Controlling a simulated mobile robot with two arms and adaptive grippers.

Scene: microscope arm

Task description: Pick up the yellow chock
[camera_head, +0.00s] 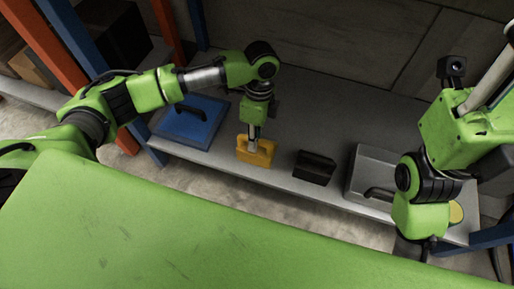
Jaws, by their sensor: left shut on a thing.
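The yellow chock (262,158) is a small yellow block at the front edge of the grey shelf (240,111), left of the middle of the head view. My left gripper (254,141) points down from above and is shut on the chock's upper part. The fingertips are small here and partly merge with the chock. I cannot tell whether the chock still touches the shelf. My right arm is at the right of the view; its gripper end (412,246) is low, dark and mostly hidden, so its fingers cannot be made out.
A blue case (188,128) with a dark handle lies left of the chock. A black block (315,168) sits to its right, then a grey case (372,171). Orange and blue rack posts stand at the left. Some shelf behind the chock is clear.

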